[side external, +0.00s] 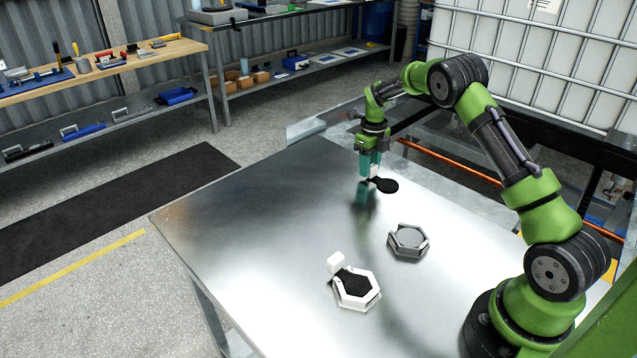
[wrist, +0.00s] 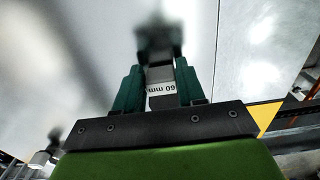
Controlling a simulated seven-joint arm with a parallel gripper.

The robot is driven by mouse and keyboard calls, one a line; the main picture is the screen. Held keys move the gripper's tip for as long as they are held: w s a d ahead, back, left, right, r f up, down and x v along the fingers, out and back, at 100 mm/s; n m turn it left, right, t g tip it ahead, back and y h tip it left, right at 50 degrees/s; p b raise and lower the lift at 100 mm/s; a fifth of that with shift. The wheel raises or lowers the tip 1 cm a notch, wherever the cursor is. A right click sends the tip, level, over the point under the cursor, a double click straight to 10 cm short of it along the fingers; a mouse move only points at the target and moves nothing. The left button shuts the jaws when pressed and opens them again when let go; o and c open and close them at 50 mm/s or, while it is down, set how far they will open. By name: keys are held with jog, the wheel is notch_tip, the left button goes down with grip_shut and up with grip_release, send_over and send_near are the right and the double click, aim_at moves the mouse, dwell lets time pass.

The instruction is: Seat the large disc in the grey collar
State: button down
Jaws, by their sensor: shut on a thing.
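My gripper (side external: 371,172) is shut on the pale handle block of a black disc (side external: 386,185), at the far part of the metal table. The disc sticks out to the right of the fingers, apparently a little above the table. In the wrist view, the block (wrist: 161,88), with a label reading "60 mm", sits between my teal fingers (wrist: 160,85); the dark shape beyond it is blurred. The grey collar (side external: 408,255), a hexagonal ring, lies nearer the camera and right of the disc. Its inside looks grey, with no black disc in it.
A white hexagonal collar (side external: 358,303) stands nearer the camera, with another black disc (side external: 355,283) in it and a white block (side external: 335,262) at its far-left side. The table (side external: 250,240) is bare on the left. A wire-caged tank (side external: 560,60) stands behind my arm.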

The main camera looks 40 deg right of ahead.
dwell(0.3)
jog(key=shift+r, duration=3.8)
jog(key=c, duration=1.4)
grip_release()
grip_shut()
